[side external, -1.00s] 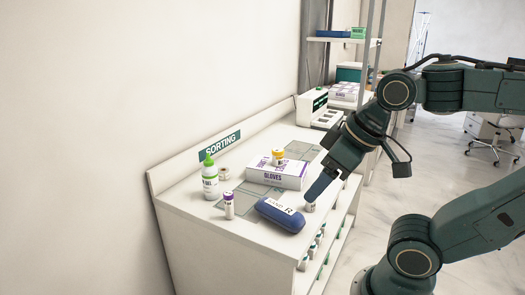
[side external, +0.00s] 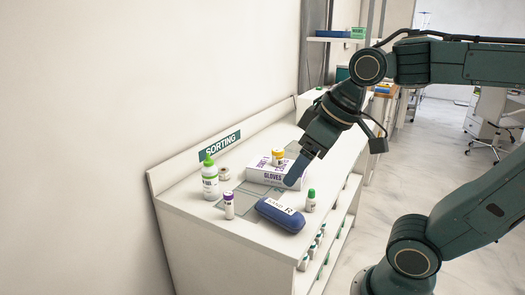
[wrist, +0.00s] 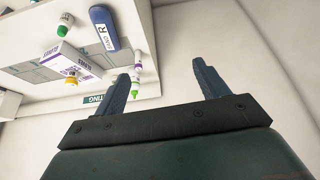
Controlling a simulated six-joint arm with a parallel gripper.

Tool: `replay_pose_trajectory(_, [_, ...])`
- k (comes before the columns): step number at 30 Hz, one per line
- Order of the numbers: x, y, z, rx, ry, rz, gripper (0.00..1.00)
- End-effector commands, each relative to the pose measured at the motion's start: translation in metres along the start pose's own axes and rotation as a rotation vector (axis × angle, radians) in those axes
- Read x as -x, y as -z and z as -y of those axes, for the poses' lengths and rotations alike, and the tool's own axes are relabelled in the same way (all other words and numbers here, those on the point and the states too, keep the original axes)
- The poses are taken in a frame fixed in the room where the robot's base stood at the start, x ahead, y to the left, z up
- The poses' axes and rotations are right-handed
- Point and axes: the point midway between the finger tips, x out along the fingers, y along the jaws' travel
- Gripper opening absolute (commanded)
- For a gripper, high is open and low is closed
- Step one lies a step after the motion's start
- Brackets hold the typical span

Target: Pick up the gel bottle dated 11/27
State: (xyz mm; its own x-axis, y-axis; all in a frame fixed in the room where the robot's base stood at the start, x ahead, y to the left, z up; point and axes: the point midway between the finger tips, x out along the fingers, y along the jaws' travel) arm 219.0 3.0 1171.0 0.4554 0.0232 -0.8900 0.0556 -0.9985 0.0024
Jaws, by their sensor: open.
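A smaller green-capped bottle (side external: 310,204) stands near the front edge. A purple-capped bottle (side external: 229,209) stands left of the blue case, and a yellow-capped bottle (side external: 277,159) stands on the gloves box. No date is legible on any of them. My gripper (side external: 291,183) is open and empty, above the counter in front of the gloves box; both fingers show in the wrist view (wrist: 161,76).
The gloves box (side external: 262,176) and a blue case (side external: 279,216) lie mid-counter. A small white jar or roll (side external: 224,173) sits by the wall. A SORTING sign (side external: 221,144) is on the backboard. Several small bottles line the shelf below the front edge.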

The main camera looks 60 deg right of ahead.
Motion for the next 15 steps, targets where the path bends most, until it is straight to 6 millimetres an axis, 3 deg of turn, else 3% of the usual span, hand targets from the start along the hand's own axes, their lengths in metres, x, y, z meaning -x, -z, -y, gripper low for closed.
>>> replay_pose_trajectory(15, [-0.022, 0.128, -0.027, 0.134, 0.068, 0.045, 0.73])
